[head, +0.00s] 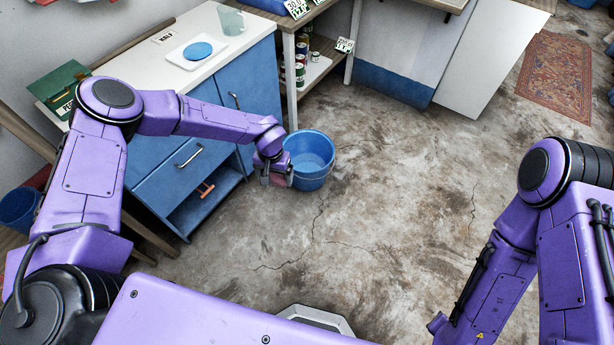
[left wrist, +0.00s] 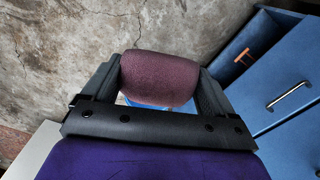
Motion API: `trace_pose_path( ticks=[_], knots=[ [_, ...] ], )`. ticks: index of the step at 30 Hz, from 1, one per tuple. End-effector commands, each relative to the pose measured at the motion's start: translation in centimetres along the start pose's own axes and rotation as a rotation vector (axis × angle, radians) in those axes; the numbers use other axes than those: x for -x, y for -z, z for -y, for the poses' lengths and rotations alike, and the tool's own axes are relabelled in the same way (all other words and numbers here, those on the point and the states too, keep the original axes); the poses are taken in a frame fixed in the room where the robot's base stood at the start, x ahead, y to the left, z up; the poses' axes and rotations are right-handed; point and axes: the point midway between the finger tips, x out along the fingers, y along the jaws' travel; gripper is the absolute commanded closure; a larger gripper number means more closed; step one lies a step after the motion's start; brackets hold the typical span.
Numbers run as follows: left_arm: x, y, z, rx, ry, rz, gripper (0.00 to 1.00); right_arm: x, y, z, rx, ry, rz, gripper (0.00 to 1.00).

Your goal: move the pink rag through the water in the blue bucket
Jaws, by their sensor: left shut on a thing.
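The blue bucket (head: 314,172) stands upright on the floor beside the blue cabinet, with pale blue water or bottom showing inside. My left gripper (head: 276,180) is at the bucket's near left side in the head view, overlapping its rim and wall; I cannot tell its height over the rim. In the left wrist view the pink rag (left wrist: 160,78), a dull dark pink roll, sits between the two fingers, which are shut on it. A little blue shows just below the rag there. My right arm is at the right of the head view; its gripper does not show.
The blue cabinet (head: 165,170) with an open lower shelf stands left of the bucket. Its white top holds a tray with a blue disc (head: 198,51) and a clear jug (head: 231,20). Shelves with cans (head: 300,60) stand behind. The cracked floor to the right is clear.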

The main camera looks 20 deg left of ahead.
Motion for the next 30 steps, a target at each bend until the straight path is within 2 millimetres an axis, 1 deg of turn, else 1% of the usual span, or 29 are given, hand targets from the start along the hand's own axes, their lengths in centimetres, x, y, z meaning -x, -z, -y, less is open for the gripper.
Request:
trace_pose_path(
  ticks=[8,16,20,27,30],
  knots=[
    [0.1,-0.1,-0.2,-0.002,0.0,0.0,0.5,0.1,0.0,0.0,0.0,0.0,0.0,0.66],
    [0.1,-2.3,-3.8,-0.006,0.0,0.001,0.5,0.6,0.2,-0.1,0.0,0.0,0.0,0.66],
    [0.1,-3.0,-4.9,-0.003,0.0,0.0,0.5,0.7,0.3,-0.1,0.0,0.0,0.0,0.66],
    [0.0,-3.2,-5.1,-0.001,0.0,0.0,0.5,0.7,0.3,-0.1,0.0,0.0,0.0,0.66],
    [0.0,-3.0,-4.8,0.001,0.0,-0.001,0.5,0.7,0.3,-0.1,0.0,0.0,0.0,0.66]
  ],
)
